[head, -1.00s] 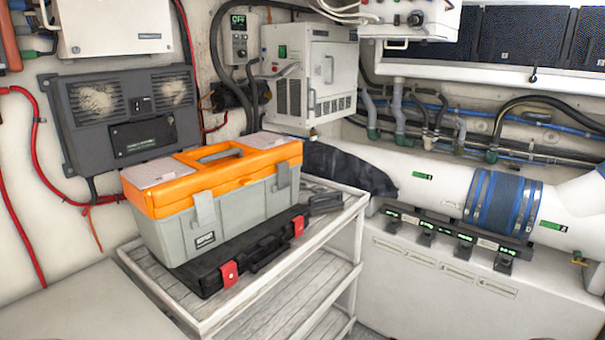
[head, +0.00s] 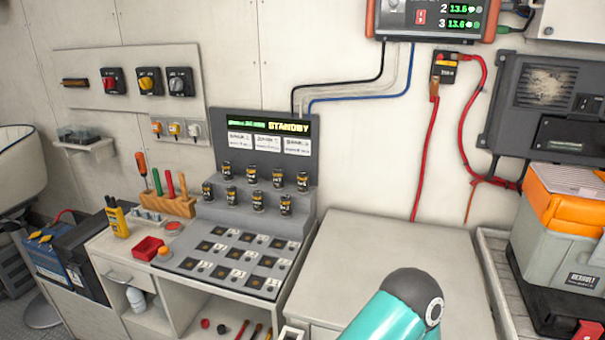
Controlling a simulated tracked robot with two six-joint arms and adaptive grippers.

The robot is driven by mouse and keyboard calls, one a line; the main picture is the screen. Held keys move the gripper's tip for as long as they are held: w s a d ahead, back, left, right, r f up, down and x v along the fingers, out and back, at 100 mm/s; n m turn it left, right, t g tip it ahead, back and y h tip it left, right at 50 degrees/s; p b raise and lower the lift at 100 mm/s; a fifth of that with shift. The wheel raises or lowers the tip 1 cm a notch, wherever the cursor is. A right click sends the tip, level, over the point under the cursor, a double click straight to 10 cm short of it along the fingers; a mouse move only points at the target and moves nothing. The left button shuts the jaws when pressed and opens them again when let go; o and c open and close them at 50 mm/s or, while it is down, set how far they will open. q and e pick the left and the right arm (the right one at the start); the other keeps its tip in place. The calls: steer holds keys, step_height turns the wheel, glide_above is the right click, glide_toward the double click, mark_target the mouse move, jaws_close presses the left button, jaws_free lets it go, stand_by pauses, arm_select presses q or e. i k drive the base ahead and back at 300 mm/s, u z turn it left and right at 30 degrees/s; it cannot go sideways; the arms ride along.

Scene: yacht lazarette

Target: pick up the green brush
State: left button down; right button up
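A thin green handle (head: 157,182) stands upright in a wooden block on the left-hand cabinet, between an orange-handled tool (head: 142,166) and red handles (head: 170,184). It is too small for me to tell whether it belongs to the green brush, and its lower end is hidden in the block. I see no other green brush. A teal and dark grey link of my arm (head: 395,315) rises at the bottom edge, right of centre. No gripper fingers show clearly, so neither gripper is seen at the handle.
The wooden block (head: 180,206) stands beside a yellow meter (head: 117,218), a red tray (head: 148,247) and a stepped panel holding several small cans (head: 258,202). The white counter (head: 375,265) is clear. An orange and grey toolbox (head: 565,220) stands at the right.

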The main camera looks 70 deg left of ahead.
mark_target(154, 171)
steer(key=u, duration=0.7)
steer(key=k, duration=0.75)
steer(key=u, duration=0.85)
steer(key=k, duration=0.5)
steer(key=u, duration=1.1)
steer(key=i, duration=1.55)
steer(key=u, duration=1)
steer(key=i, duration=0.15)
steer(key=z, duration=2.6)
steer(key=k, duration=0.45)
steer(key=z, duration=0.1)
